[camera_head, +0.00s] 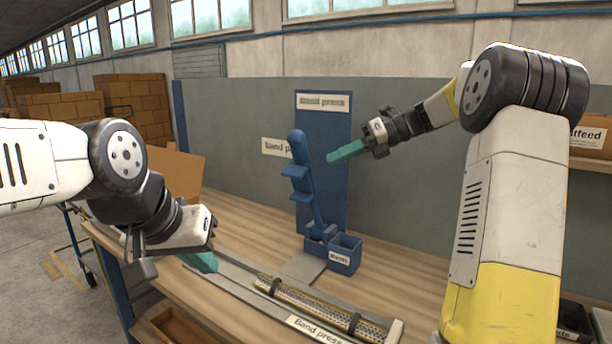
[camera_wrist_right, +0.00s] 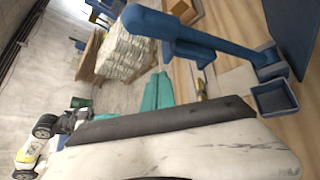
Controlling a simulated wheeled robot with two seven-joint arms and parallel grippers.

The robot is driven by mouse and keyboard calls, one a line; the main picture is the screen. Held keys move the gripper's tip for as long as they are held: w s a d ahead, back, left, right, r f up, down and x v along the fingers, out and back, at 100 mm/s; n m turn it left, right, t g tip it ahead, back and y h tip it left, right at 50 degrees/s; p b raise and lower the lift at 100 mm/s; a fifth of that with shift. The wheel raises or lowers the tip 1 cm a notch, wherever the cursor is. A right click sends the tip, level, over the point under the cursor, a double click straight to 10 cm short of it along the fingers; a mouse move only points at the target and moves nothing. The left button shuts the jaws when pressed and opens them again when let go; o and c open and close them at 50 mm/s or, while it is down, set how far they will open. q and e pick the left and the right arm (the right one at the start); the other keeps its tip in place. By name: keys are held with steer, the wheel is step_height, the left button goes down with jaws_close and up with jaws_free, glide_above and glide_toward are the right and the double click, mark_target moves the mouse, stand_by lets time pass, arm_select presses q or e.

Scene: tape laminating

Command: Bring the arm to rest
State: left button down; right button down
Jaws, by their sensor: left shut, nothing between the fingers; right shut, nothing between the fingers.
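My right gripper (camera_head: 346,152) is raised in front of the blue band press panel, with its teal fingers together and nothing between them. Its teal fingers also show in the right wrist view (camera_wrist_right: 157,92).
A blue bin (camera_head: 344,255) labelled "Bands" sits at the press foot. A perforated strip (camera_head: 318,308) lies in a grey fixture along the front of the wooden bench (camera_head: 405,262). An open cardboard box (camera_head: 176,172) is behind my left arm. A labelled carton (camera_head: 590,136) stands on the right shelf.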

steer(key=s+a+f+n+t+h, duration=0.15)
steer(key=s+n+h, duration=0.45)
steer(key=s+n, duration=0.75)
steer(key=s+d+f+n+t+h, duration=0.1)
steer(key=s+d+f+n+h, duration=0.1)
steer(key=s+n, duration=0.5)
steer(key=s+d+f+n+t+h, duration=0.2)
steer(key=s+f+n, duration=0.3)
steer(key=s+n, duration=0.3)
steer(key=shift+s+d+f, duration=0.15)
steer(key=shift+s+f, duration=0.1)
steer(key=shift+s, duration=0.25)
